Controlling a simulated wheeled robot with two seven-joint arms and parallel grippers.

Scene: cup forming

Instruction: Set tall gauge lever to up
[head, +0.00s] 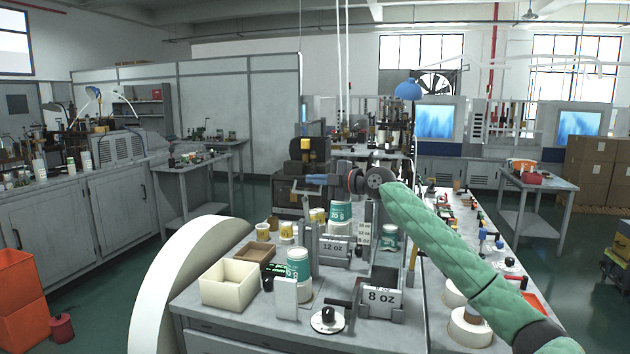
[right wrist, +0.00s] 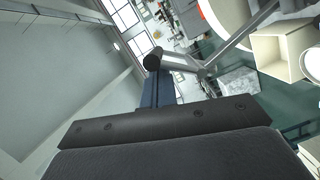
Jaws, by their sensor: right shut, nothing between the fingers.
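My right gripper (head: 312,180) reaches in from the right on a green-sleeved arm. Its blue fingers point left above the bench gauges, shut and empty. In the right wrist view the shut blue fingers (right wrist: 156,90) lie close to a grey bar with a black end (right wrist: 152,61), which looks like a gauge lever; I cannot tell whether they touch. In the head view a tall grey post (head: 314,235) stands below the fingers, beside the block marked 12 oz (head: 335,248). The lever's position is unclear. My left gripper is out of view.
On the bench are a cream bin (head: 229,286), a brown tray (head: 256,253), a teal-and-white cup stack (head: 298,266) and a gauge block marked 8 oz (head: 381,297). Another teal-and-white cup stack (head: 340,213) stands behind the post. Space above the bin is clear.

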